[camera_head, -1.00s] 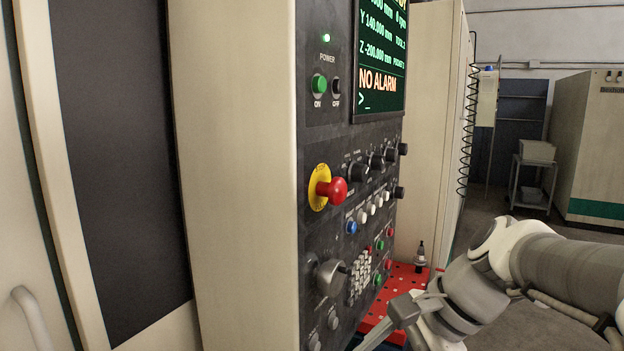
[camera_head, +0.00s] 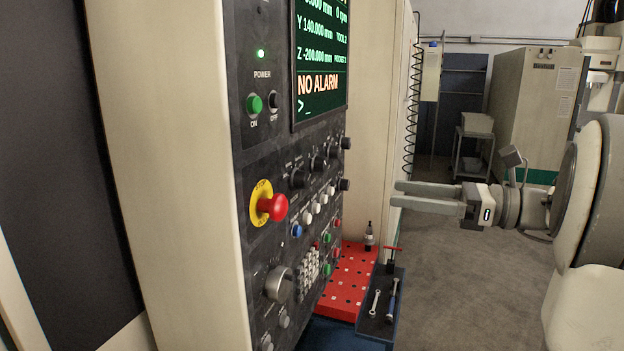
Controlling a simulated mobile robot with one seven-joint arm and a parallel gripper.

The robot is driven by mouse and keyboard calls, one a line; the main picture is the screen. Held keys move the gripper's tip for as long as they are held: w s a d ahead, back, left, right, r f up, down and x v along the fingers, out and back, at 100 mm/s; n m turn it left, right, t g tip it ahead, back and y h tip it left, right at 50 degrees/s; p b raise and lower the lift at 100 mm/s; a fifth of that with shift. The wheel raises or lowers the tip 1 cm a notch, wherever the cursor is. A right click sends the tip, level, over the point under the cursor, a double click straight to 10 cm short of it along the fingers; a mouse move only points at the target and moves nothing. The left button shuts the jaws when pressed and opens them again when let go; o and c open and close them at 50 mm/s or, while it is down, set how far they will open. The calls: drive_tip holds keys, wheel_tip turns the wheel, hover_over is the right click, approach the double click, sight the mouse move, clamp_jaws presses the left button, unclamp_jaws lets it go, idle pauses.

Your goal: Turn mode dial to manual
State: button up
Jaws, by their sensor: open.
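The black control panel (camera_head: 256,215) faces right on the cream machine cabinet. A row of black dials runs along its upper middle, among them a near dial (camera_head: 297,179) and another dial (camera_head: 317,163). Their labels are too small to read, so I cannot tell which is the mode dial or where it points. My gripper (camera_head: 395,194) is level, with its two grey fingers pointing left toward the panel. The fingers are apart and empty. They stand to the right of the dials and do not appear to touch the panel.
A red emergency stop button (camera_head: 272,207) sticks out below the dials. A grey handwheel (camera_head: 279,284) is lower down. A red perforated board (camera_head: 347,282) and a dark tray (camera_head: 379,312) with wrenches lie below my gripper. The screen (camera_head: 320,60) reads NO ALARM.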

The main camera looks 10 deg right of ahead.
sight(307, 182)
drive_tip(key=p+x, duration=0.2)
drive_tip(key=x, duration=1.4)
drive_tip(key=shift+w+a, duration=0.15)
drive_tip(key=shift+a, duration=0.1)
clamp_jaws()
